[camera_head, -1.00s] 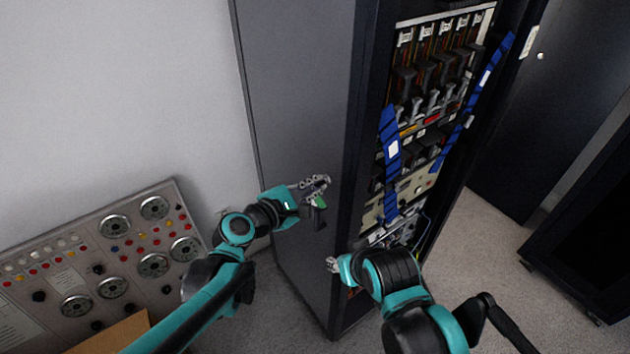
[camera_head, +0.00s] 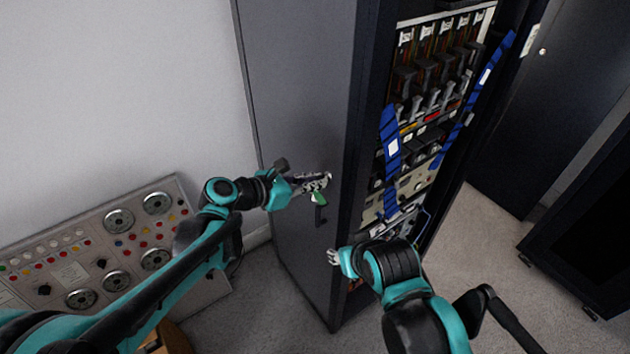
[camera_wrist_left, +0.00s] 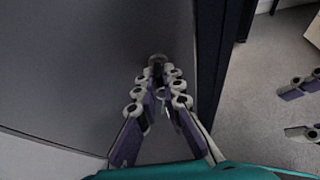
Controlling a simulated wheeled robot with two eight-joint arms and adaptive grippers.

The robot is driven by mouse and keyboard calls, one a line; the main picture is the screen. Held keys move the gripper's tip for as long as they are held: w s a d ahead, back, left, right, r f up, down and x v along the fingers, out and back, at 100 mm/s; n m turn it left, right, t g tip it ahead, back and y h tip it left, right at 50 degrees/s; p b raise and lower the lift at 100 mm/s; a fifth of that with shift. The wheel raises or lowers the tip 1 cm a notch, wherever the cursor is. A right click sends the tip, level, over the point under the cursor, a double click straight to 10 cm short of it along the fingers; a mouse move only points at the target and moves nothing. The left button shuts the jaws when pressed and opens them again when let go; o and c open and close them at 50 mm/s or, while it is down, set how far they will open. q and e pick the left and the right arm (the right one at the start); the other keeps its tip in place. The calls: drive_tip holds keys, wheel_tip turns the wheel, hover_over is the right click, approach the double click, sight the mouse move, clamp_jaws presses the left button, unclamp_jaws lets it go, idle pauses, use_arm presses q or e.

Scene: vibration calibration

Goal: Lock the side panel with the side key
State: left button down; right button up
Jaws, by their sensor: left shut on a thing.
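The side panel (camera_head: 295,110) is the broad dark grey side of the tall cabinet; it also fills much of the left wrist view (camera_wrist_left: 100,70). My left gripper (camera_head: 323,181) is shut on the side key, against or very close to the panel near its front edge. A green tag (camera_head: 318,198) and a dark piece hang below the fingers. In the left wrist view, the fingers (camera_wrist_left: 160,82) converge on the small key (camera_wrist_left: 158,62); most of it is hidden. My right gripper (camera_head: 333,257) is by the cabinet's lower front edge. Its fingers (camera_wrist_left: 300,108) show apart and empty.
The cabinet's open front shows racked equipment (camera_head: 430,110) and blue straps (camera_head: 390,140). A control console (camera_head: 110,250) with dials stands at the left against the wall. Another dark cabinet (camera_head: 590,240) stands at the right.

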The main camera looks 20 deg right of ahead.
idle(0.4)
use_arm(q)
drive_tip(key=c, duration=1.9)
unclamp_jaws()
drive_tip(key=shift+c, duration=0.2)
drive_tip(key=v, duration=1.2)
drive_tip(key=shift+w, duration=0.1)
